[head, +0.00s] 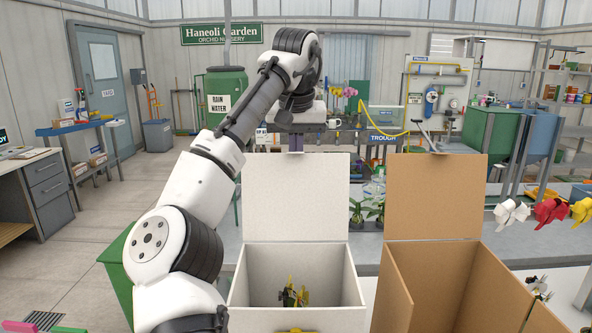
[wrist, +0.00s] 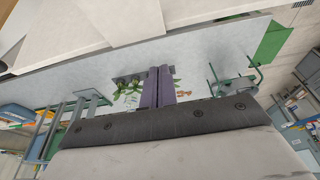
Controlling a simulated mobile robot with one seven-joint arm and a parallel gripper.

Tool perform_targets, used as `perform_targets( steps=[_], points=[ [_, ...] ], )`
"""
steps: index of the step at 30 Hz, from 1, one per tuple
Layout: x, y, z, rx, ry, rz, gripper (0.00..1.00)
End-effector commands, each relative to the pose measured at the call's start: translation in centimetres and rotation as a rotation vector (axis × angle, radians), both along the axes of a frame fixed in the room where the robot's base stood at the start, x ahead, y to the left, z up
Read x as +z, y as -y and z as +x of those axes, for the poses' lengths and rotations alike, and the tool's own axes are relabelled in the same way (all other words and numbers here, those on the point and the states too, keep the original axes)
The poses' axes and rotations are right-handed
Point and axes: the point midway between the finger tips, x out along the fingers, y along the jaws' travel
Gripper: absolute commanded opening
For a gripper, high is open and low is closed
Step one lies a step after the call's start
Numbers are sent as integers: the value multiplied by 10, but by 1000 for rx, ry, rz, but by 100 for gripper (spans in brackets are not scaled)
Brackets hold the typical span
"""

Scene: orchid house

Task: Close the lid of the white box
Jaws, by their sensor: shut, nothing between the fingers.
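The white box (head: 297,317) stands at the front centre of the head view with its lid (head: 296,195) upright at the back, so the box is open. A small yellow, green and dark object (head: 292,296) lies inside it. My gripper (head: 296,143) is at the top edge of the lid, pointing down behind it. Its fingertips are hidden by the lid, and I cannot tell whether they touch it. In the wrist view the two purple fingers (wrist: 158,88) are together with nothing held.
A brown box (head: 390,290) with its lid (head: 435,195) also upright stands just right of the white box. White, red and yellow bows (head: 551,211) are at the right. Potted plants (head: 374,209) stand behind, between the lids. A green bin (head: 117,275) is at the left.

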Motion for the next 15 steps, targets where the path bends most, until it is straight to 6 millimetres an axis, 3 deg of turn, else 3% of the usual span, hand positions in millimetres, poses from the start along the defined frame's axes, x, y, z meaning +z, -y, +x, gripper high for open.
perform_targets(
  steps=[5, 15],
  points=[
    [-32, 0, 9, -3, -3, -3, 0],
    [-28, -1, -25, 0, 2, 1, 0]
  ],
)
